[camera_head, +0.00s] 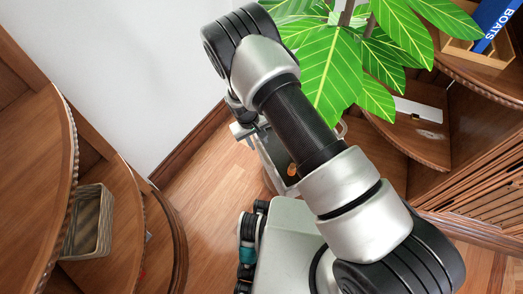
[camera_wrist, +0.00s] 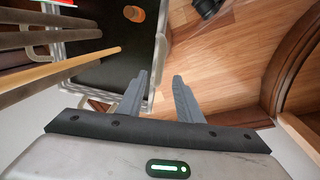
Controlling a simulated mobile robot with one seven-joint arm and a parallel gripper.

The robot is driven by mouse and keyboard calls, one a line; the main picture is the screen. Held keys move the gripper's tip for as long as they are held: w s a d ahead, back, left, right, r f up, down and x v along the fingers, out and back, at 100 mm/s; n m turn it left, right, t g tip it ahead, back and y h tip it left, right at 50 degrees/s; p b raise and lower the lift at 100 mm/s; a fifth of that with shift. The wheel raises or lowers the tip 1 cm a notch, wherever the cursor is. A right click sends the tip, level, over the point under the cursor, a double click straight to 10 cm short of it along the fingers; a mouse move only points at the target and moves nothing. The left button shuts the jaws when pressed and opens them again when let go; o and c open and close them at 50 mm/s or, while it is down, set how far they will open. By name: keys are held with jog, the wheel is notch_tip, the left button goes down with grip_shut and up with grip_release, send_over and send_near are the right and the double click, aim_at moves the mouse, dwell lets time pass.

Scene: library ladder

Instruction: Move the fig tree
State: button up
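The fig tree (camera_head: 335,70) shows its large green leaves at the top of the head view, partly behind my arm. In the wrist view its brown trunks (camera_wrist: 50,62) cross the left side. They rise over a grey container (camera_wrist: 162,45) with a dark inside and a pale looped handle on its edge. The container also shows below the leaves in the head view (camera_head: 270,160). My gripper (camera_wrist: 160,75) is open and its fingers point at the container's handled edge. The left finger overlaps the rim in the picture; the right is over floor. I cannot tell whether they touch.
A small orange cylinder (camera_wrist: 134,14) lies in the container's dark inside. Curved wooden shelves with a wicker basket (camera_head: 88,222) stand at left. Shelves at right hold a wooden box (camera_head: 480,50) with a blue "BOATS" book (camera_head: 497,18). Wooden floor (camera_head: 215,175) is clear left of the container.

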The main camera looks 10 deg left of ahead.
aim_at(262, 151)
jog(key=f, duration=0.2)
jog(key=f+b, duration=0.1)
jog(key=f, duration=0.1)
jog(key=w+d+f, duration=0.1)
jog(key=f, duration=0.2)
jog(key=shift+d+b, duration=0.1)
jog(key=shift+b, duration=0.2)
grip_shut()
